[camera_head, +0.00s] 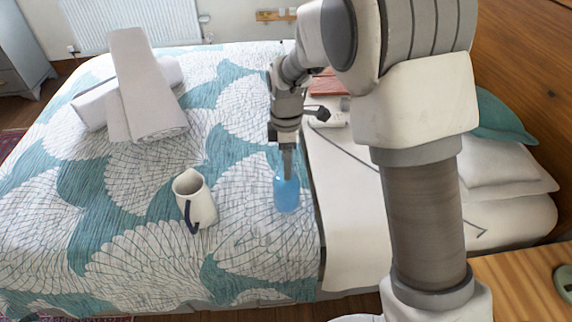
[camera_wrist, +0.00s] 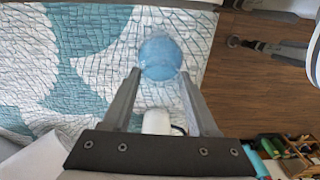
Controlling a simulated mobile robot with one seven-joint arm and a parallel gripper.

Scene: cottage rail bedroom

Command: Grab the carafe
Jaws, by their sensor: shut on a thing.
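The carafe (camera_head: 287,194) looks like clear glass with blue in it and stands on the patterned bedspread near the edge of its folded side. My gripper (camera_head: 287,172) points down at it from above. In the wrist view the carafe's blue round shape (camera_wrist: 160,58) lies between the two fingertips (camera_wrist: 160,75), which are apart and shut on it. The clear upper part of the carafe is hard to make out, and the fingers hide some of it in the head view.
A white jug (camera_head: 193,203) with a dark blue handle stands to the left on the bed. Rolled white towels (camera_head: 145,95) lie farther back left. White pillows (camera_head: 495,160) are at the right. The bedspread (camera_head: 130,235) at front left is bare.

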